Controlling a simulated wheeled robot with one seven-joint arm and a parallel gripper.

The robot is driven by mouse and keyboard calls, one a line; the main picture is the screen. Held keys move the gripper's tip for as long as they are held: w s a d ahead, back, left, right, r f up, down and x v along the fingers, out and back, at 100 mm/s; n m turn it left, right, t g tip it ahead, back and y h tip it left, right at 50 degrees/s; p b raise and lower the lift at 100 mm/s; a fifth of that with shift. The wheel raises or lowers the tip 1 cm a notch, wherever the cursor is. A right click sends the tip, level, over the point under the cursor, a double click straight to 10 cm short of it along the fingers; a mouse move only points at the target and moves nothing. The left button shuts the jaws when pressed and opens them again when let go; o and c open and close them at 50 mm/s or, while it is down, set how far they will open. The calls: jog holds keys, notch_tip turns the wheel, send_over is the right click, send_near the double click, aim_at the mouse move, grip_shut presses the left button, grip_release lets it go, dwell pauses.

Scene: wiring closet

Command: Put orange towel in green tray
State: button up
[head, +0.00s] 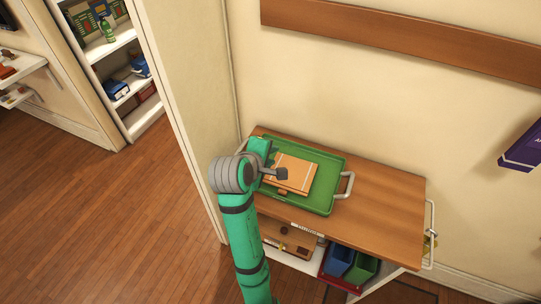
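The orange towel (297,173) looks folded flat, with pale lines on it. It lies within the green tray (325,193), away from the tray's right wall. The tray sits on top of a wooden cart and has pale handles at its ends; my arm covers its left part. My gripper (281,174) is over the left part of the towel, and a dark finger shows against it. I cannot tell whether it touches the towel or whether the fingers are open or shut. My wrist hides the rest of the gripper.
The wooden cart top (385,204) is clear to the right of the tray. A purple object (521,148) is at the right wall. White shelves (115,50) hold several items at the upper left.

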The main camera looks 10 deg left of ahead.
notch_tip(320, 180, up, 5)
jog(key=shift+f, duration=0.1)
dwell(0.6)
dwell(0.4)
